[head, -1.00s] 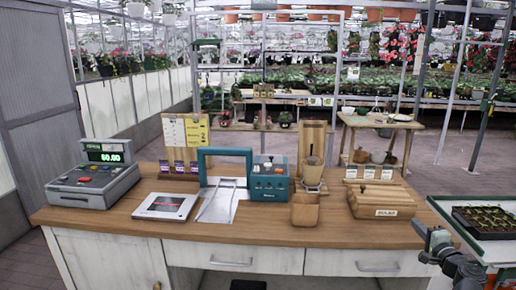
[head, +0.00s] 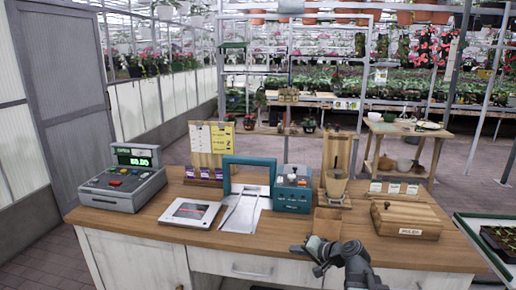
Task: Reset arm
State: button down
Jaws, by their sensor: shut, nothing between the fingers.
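My gripper (head: 299,249) is at the end of my dark grey arm, at the bottom of the head view, right of centre. It is shut and holds nothing. It points left in front of the counter's front edge, over a white drawer front in the picture. The wooden counter (head: 150,228) stands just beyond it. My arm is bent, and its lower part is cut off by the bottom edge of the frame. The arm hides part of the counter front and covers the bottom of a small brown wooden box (head: 327,222).
On the counter stand a cash register (head: 122,185), a tablet-like pad (head: 190,213), a teal frame with a teal box (head: 292,192), a wooden dispenser (head: 337,165) and a lidded wooden box (head: 407,217). A seedling tray (head: 495,240) is at right. Paved floor (head: 465,170) lies behind.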

jog(key=s+a+f+n+g+h+p, duration=0.1)
jog(key=s+a+f+n+g+h, duration=0.25)
jog(key=s+a+f+g, duration=0.35)
jog(key=s+d+f+n+g+h, duration=0.1)
jog(key=s+d+f+g+h, duration=0.1)
jog(key=s+d, duration=0.7)
jog(key=shift+d+f+h, duration=0.6)
jog(key=shift+d+h, duration=0.1)
jog(key=shift+h, duration=0.45)
jog(key=shift+a, duration=0.15)
